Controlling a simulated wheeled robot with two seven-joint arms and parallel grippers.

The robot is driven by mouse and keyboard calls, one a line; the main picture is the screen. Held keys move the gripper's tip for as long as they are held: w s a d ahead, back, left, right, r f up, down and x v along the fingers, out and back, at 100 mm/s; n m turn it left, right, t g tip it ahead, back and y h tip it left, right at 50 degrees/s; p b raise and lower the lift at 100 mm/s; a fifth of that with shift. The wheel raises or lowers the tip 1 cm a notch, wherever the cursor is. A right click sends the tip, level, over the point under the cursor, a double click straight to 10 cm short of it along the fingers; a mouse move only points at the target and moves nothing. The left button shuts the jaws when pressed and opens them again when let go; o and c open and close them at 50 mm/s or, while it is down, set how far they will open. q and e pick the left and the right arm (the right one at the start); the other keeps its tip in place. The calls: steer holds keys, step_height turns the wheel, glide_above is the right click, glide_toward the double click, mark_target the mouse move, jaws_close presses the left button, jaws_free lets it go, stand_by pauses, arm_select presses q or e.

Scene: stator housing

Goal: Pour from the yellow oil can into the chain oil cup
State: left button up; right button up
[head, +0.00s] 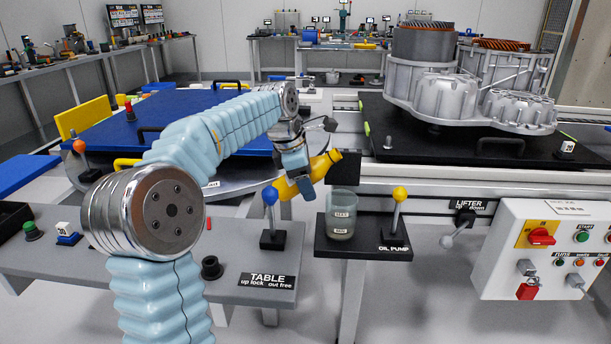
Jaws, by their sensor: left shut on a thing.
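My left gripper (294,165) is shut on the yellow oil can (323,163). It holds the can tilted in the air, above and to the left of a clear cup (341,214). The cup stands upright on a small black shelf (320,243) and has pale labels on its side; I take it to be the chain oil cup. The can's upper right end is close to the cup's rim level but higher, and they look apart. Whether any oil is flowing cannot be told. Part of the can is hidden by the gripper. My right gripper is not in view.
A blue-knobbed lever (271,215) stands left of the cup, and a yellow-knobbed lever (398,208) right of it by the OIL PUMP label. A control box (545,250) is at the right. The stator housing (460,90) sits on a black plate behind.

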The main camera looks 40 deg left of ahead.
arm_select(q)
steer(key=shift+a+f, duration=0.1)
steer(key=shift+f, duration=0.4)
steer(key=shift+w+f, duration=0.1)
steer(key=shift+f, duration=0.15)
steer(key=shift+s+a+f+g+y+b, duration=0.15)
steer(key=shift+f+g+y+b, duration=0.1)
steer(key=shift+f+y+b, duration=0.15)
steer(key=shift+s+a+f+g+y+b, duration=0.1)
steer(key=shift+a+f+g+y+b, duration=0.05)
steer(key=shift+f+g+y+b, duration=0.2)
steer(key=shift+s+a+r+g+y+p, duration=0.15)
steer(key=shift+a+r+g+y+p, duration=0.15)
steer(key=shift+r+y+p, duration=0.4)
steer(key=shift+b+x, duration=0.55)
steer(key=shift+x, duration=0.3)
steer(key=shift+s+d+r+p, duration=0.2)
steer(key=shift+r+p, duration=0.1)
steer(key=shift+p, duration=0.15)
steer(key=shift+a+r+m+y+p, duration=0.1)
steer(key=shift+m+y+p, duration=0.2)
steer(key=shift+y+p, duration=0.05)
steer(key=shift+s+g+y, duration=0.1)
steer(key=shift+g+y, duration=0.4)
steer(key=shift+s+a+r, duration=0.1)
steer(key=shift+a, duration=0.15)
